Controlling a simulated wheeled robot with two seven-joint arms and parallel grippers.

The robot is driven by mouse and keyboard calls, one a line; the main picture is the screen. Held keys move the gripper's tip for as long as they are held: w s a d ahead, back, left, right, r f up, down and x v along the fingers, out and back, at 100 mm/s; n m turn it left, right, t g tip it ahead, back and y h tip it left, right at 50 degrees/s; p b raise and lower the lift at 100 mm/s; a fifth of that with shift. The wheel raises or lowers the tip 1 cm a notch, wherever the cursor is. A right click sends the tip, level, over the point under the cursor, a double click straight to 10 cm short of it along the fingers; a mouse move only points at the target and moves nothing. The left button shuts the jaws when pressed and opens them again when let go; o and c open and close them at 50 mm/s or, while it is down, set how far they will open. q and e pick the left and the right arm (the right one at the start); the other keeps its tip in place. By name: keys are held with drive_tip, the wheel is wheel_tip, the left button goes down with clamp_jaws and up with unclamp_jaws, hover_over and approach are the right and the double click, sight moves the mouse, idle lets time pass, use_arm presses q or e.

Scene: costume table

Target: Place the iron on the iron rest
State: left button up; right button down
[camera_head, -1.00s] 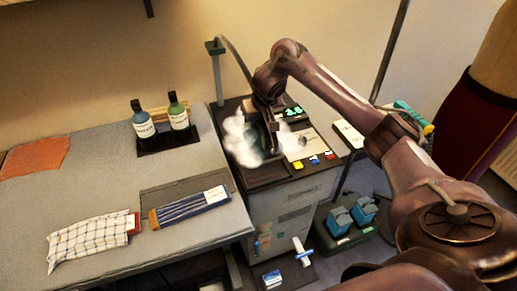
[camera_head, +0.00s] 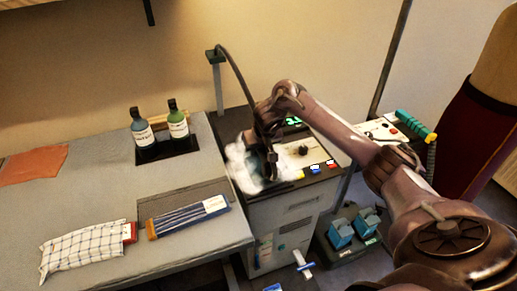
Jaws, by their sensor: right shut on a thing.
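My right gripper (camera_head: 268,143) is over the left part of the cabinet top, shut on the dark iron (camera_head: 263,162). The iron is small in the view and partly hidden by the gripper and by white steam (camera_head: 241,168). A cable rises from behind the gripper to a post (camera_head: 216,75) at the back. I cannot tell whether the iron touches the surface below. The iron rest cannot be clearly picked out; the dark cabinet top (camera_head: 232,124) around the iron is partly covered by steam and my arm. My left gripper is out of view.
Right of the iron, the cabinet top has a light panel with a dark knob (camera_head: 303,150) and coloured buttons (camera_head: 314,170). The grey table (camera_head: 90,190) at left holds two bottles (camera_head: 178,125), a checked cloth (camera_head: 85,248) and a blue striped pack (camera_head: 187,217).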

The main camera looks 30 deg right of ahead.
drive_tip(key=shift+w+r, duration=0.1)
drive_tip(key=c, duration=1.5)
unclamp_jaws()
drive_tip(key=shift+f, duration=0.2)
drive_tip(key=o, duration=0.4)
drive_tip(key=shift+r, duration=0.1)
drive_tip(key=v, duration=0.5)
drive_tip(key=p+v, duration=0.4)
drive_tip(key=v, duration=0.2)
drive_tip(key=shift+r+p, duration=0.2)
drive_tip(key=shift+p, duration=0.15)
drive_tip(key=shift+s+a+r, duration=0.1)
drive_tip(key=shift+s+r, duration=0.2)
drive_tip(key=shift+r, duration=0.05)
